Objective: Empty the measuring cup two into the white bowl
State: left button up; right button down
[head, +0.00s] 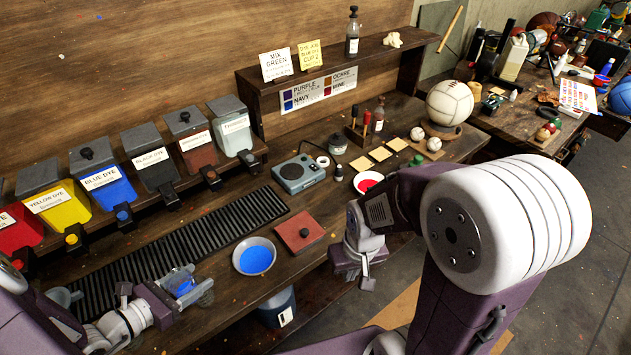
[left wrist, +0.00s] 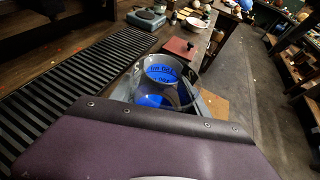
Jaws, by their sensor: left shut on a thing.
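My left gripper (head: 188,290) is shut on a clear measuring cup (head: 204,293) with blue dye in it, above the front of the bench. In the left wrist view the clear cup (left wrist: 186,97) shows blue low inside; its number cannot be read. A pale bowl (head: 240,262) with blue liquid in it stands just right of the cup in the head view, apart from it. A smaller white bowl (head: 358,188) with red liquid stands farther back. My right gripper (head: 366,275) hangs by the bench's front edge; its fingers are not clear.
A red square lid (head: 300,231) lies right of the pale bowl. A black ribbed mat (head: 185,247) runs behind the cup. Several dye bins (head: 105,185) line the wall. A grey scale (head: 300,174) stands behind. Another clear cup (head: 62,297) is at left.

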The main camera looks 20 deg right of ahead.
aim_at(363, 180)
jog(key=i+l+z, duration=0.15)
jog(key=l+z, duration=0.25)
jog(key=i+l+z, duration=0.15)
jog(key=z, duration=0.2)
jog(key=i+l+z, duration=0.25)
jog(key=z, duration=0.15)
jog(key=i+l+z, duration=0.25)
jog(key=z, duration=0.15)
